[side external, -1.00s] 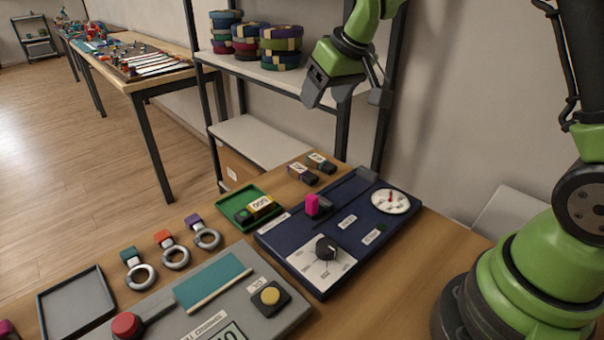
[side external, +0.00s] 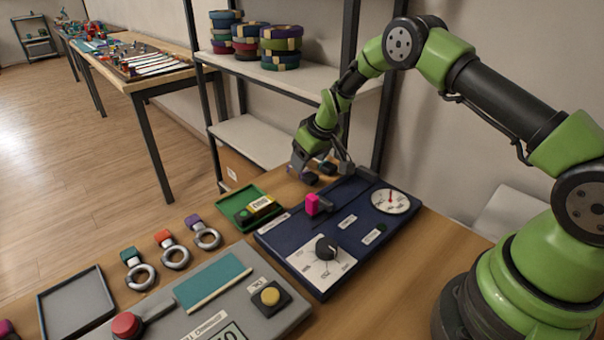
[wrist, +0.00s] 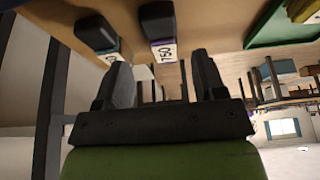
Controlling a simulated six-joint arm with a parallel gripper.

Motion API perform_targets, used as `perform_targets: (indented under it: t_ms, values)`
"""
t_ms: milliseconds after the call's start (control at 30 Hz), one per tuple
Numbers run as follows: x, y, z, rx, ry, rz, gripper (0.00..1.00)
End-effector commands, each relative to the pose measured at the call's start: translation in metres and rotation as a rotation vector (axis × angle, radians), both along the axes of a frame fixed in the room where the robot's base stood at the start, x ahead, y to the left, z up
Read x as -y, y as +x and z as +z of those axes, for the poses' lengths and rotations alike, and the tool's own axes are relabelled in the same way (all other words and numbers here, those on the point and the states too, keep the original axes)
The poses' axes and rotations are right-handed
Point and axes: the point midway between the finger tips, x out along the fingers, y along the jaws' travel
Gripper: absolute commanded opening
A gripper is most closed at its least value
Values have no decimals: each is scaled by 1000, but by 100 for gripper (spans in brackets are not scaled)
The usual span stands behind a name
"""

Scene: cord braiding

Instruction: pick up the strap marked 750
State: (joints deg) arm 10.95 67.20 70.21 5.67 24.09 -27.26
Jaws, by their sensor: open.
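The strap marked 750 (wrist: 158,24) is a black block with a purple band and a white label, lying on the wooden table. In the side view (side external: 310,179) it is partly covered by my gripper. A similar black strap with a teal band (wrist: 96,32) lies beside it, its label only partly in view; it also shows in the side view (side external: 327,167). My gripper (wrist: 160,62) is open and empty, pointing down close to both straps. In the wrist view the 750 strap lies ahead between the two finger lines. In the side view my gripper (side external: 320,163) hides parts of both straps.
A dark blue panel (side external: 290,265) with a pink lever, knob and dial stands just right of the straps. A green tray (side external: 229,204) with a black and yellow strap lies to the left. Shelf posts (side external: 378,125) rise close behind my gripper.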

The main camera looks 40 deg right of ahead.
Motion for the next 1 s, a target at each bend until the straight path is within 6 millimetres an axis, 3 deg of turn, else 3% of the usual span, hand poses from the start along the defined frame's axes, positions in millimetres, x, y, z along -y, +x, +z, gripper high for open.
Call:
perform_targets:
  t_ms: [300,1000]
  values:
    - [-4,16,-34,-1,-1,-1,64]
    - [-4,17,-40,-1,-1,-1,64]
